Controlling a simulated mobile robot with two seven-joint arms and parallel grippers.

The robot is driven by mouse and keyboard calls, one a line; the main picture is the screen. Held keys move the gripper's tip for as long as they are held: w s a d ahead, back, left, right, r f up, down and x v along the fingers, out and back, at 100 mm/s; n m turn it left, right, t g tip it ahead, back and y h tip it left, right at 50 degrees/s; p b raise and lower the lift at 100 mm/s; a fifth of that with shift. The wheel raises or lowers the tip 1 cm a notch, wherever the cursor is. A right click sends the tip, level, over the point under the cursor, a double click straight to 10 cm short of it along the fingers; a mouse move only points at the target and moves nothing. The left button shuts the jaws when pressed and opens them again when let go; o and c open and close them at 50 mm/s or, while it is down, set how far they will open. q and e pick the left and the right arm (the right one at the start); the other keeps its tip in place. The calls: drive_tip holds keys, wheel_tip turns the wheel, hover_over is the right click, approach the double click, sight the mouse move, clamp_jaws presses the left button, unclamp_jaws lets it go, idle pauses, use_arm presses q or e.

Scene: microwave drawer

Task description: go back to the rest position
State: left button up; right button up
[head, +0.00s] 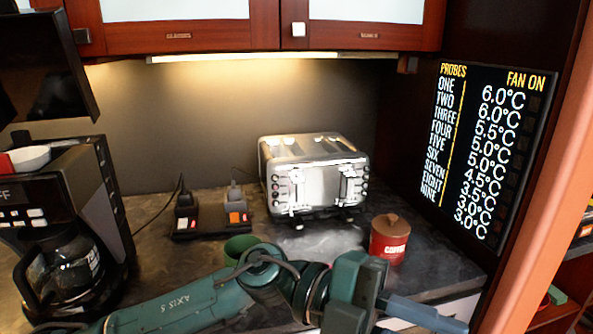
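My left arm comes in from the left, low across the front of the counter. Its green gripper (425,316) is at the bottom edge of the head view, to the right of centre, with a blue-grey finger pointing right. The lower part of this gripper is cut off by the picture edge, so I cannot tell whether it is open or shut. My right gripper is not in view. No microwave drawer can be made out clearly.
The dark counter (335,238) holds a coffee maker (60,225) at left, a black charging base (212,220), a silver toaster (315,180), a green cup (240,247) partly behind my arm, and a red-brown coffee canister (389,242). A temperature display (485,150) stands at right.

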use_arm(q)
drive_tip(key=w+a+n+t+h, duration=0.5)
drive_tip(key=w+n+t+h, duration=0.35)
drive_tip(key=n+t, duration=0.75)
drive_tip(key=w+a+f+n+t+y, duration=0.3)
drive_tip(key=a+f+n+t+y, duration=0.15)
drive_tip(key=f+n+y, duration=0.2)
drive_tip(key=w+a+f+n+t+y, duration=0.2)
drive_tip(key=a+f+n+t+y, duration=0.25)
drive_tip(key=f+n+t, duration=0.2)
drive_tip(key=s+a+f+n+g+y, duration=0.2)
drive_tip(key=s+a+f+y, duration=0.1)
drive_tip(key=f, duration=0.5)
drive_tip(key=s+a+f+n+g+y, duration=0.1)
drive_tip(key=s+a+f+g+y, duration=0.1)
drive_tip(key=s+a+f, duration=0.3)
drive_tip(key=s+a+f+n+g+y, duration=0.2)
drive_tip(key=s+a+f+y, duration=0.2)
drive_tip(key=f, duration=0.7)
drive_tip(key=shift+s+a+n+g+y+p, duration=0.3)
drive_tip(key=shift+s+a+g+y+p, duration=0.1)
drive_tip(key=shift+a+y, duration=0.15)
